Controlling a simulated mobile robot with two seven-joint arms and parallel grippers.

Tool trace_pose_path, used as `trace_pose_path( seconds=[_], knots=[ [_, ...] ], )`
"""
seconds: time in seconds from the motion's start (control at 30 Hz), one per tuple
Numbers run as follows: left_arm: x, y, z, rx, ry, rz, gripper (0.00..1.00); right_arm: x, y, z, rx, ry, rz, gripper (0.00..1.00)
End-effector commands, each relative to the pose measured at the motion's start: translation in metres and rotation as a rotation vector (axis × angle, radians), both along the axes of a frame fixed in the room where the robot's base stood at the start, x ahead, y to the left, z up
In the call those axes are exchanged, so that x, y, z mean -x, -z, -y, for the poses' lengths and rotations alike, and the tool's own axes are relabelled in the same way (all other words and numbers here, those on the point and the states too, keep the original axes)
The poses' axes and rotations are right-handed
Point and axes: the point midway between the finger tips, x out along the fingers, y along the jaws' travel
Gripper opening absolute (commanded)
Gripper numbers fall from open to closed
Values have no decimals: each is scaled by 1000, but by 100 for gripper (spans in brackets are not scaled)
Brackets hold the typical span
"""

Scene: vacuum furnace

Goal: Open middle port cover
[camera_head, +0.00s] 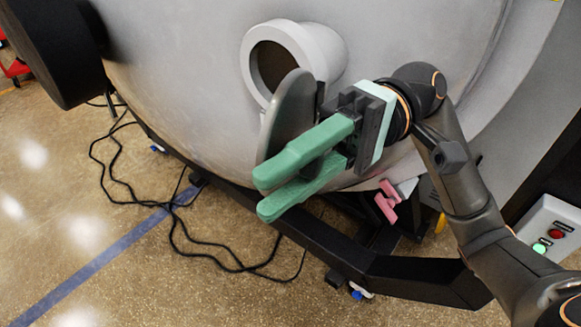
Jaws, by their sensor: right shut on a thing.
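The middle port (287,58) is a short grey tube on the furnace's curved wall, and its dark opening shows at the left. The port cover (287,112), a grey disc seen at a slant, stands swung away from the opening, below and in front of it. My right gripper (265,193), with green fingers, is across the lower part of the cover and shut on it. The exact contact is hidden behind the fingers. My left gripper is not in view.
A black round part (55,50) juts out at upper left. A black frame (345,250) runs under the furnace (175,80). Black cables (180,235) lie on the floor. A pink handle-like part (387,203) is below my right gripper. A button box (550,235) stands at right.

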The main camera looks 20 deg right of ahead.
Motion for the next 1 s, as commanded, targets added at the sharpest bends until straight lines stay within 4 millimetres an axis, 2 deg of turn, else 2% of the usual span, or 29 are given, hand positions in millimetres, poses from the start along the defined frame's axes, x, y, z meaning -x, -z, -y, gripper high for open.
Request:
trace_pose_path(
  seconds=[0.47, 0.5, 0.77, 1.0],
  knots=[
    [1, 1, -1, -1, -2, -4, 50, 0, 0, 0, -2, -3, 1, 0],
    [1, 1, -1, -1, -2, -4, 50, 0, 0, 0, -2, -3, 1, 37],
    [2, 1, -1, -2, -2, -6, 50, 0, 0, 0, 0, -3, 1, 66],
    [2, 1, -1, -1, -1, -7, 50, 0, 0, 0, 0, -3, 1, 66]
  ],
)
